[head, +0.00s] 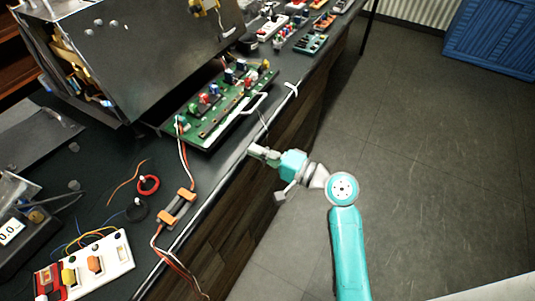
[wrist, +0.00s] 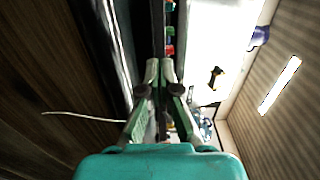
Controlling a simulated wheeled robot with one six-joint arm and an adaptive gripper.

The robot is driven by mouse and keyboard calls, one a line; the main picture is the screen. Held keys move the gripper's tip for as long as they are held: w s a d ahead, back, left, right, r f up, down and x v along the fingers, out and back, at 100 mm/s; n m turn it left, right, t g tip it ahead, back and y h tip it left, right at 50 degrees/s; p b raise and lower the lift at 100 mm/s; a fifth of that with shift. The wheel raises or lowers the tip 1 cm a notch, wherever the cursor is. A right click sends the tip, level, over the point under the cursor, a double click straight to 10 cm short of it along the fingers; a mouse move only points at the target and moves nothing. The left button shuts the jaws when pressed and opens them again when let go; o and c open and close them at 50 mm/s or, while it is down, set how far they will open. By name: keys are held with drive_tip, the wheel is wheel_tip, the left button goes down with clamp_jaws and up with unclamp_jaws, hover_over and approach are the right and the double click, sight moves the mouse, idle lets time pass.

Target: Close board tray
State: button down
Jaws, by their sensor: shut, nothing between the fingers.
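The board tray (head: 208,138) is a green circuit board with coloured parts on it. It sticks out from the lower front of the grey metal brewer housing (head: 150,55), over the bench. A white handle (head: 255,104) is on its front edge. My gripper (head: 254,150) is shut and empty at the bench's front edge, in front of the tray and apart from the handle. In the wrist view my closed fingertips (wrist: 160,66) point towards a narrow strip with red and green parts (wrist: 169,40), probably the board. How far the tray is out is unclear.
On the bench (head: 98,178) lie an orange connector with wires (head: 177,208), a red ring (head: 148,185) and a white module (head: 110,262). Several small boards (head: 310,43) stand at the far end. The floor (head: 430,150) to the right is clear.

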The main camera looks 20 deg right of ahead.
approach(192, 124)
drive_tip(key=v, duration=0.3)
drive_tip(key=shift+r, duration=0.25)
drive_tip(key=x, duration=1.3)
drive_tip(key=shift+w, duration=0.1)
